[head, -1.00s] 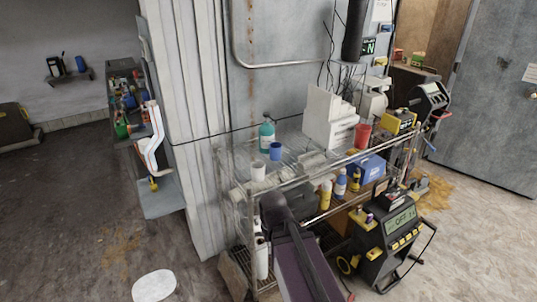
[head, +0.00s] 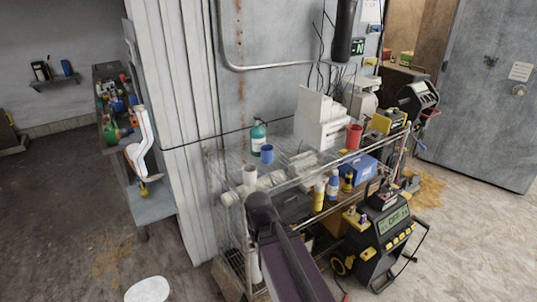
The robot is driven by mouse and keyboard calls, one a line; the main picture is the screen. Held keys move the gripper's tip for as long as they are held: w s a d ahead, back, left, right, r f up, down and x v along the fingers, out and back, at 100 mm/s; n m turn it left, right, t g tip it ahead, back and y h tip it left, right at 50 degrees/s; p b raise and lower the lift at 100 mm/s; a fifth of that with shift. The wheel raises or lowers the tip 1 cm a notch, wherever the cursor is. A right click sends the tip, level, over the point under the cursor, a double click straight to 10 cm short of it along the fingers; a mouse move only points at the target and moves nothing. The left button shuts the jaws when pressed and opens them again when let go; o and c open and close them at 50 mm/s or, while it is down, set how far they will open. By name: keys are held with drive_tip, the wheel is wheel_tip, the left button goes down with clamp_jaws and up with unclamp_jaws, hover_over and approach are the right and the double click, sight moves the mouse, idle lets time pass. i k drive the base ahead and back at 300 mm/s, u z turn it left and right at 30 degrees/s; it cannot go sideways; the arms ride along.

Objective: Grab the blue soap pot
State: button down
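A teal-blue pump bottle (head: 258,138), which looks like a soap dispenser, stands upright on the top of the wire rack (head: 222,177), near its back left corner. A small blue cup (head: 267,154) stands just in front of it, to the right. I cannot tell for sure which of the two is the blue soap pot. A white cup (head: 249,176) stands nearer, at the rack's left end.
A white stepped machine (head: 318,122) and a red cup (head: 354,136) stand right of the bottle. Bottles and a blue box (head: 358,167) fill the shelf below. A black-yellow meter (head: 385,240) stands on the floor at right. A cluttered bench (head: 150,205) is at left; floor between is open.

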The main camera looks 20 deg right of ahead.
sight(267, 150)
drive_tip(key=i, duration=1.15)
drive_tip(key=u, duration=0.75)
drive_tip(key=k, duration=0.1)
drive_tip(key=z, duration=3.25)
